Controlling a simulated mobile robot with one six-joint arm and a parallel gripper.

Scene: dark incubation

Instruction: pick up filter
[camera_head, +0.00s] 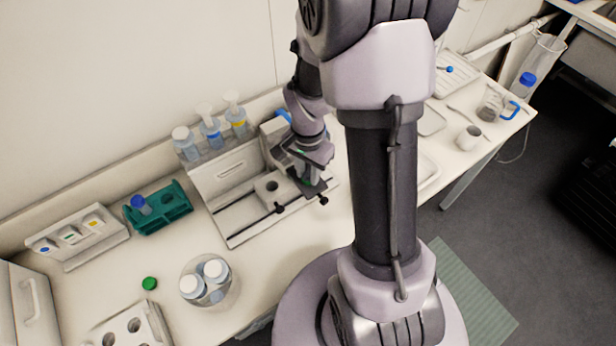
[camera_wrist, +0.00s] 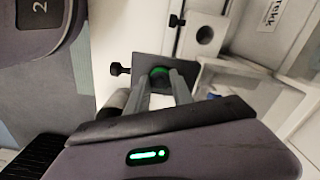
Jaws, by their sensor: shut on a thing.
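The filter (camera_wrist: 160,71) shows in the wrist view as a small green disc between my fingertips, in front of a dark square plate (camera_wrist: 146,63) with a black knob at its side. My gripper (camera_wrist: 160,80) is shut on the filter; its fingers hide part of it. In the head view my gripper (camera_head: 306,177) is over the dark plate (camera_head: 317,188) at the right part of the rail bench (camera_head: 238,222). The filter itself is too small to make out there. I cannot tell whether it still touches the plate.
A pale block with a round hole (camera_head: 272,186) stands left of the plate on the bench. Bottles (camera_head: 211,131) stand behind. A teal rack (camera_head: 172,222), a green cap (camera_head: 149,283) and a round container (camera_head: 221,301) are to the left. A cup (camera_head: 468,139) stands right.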

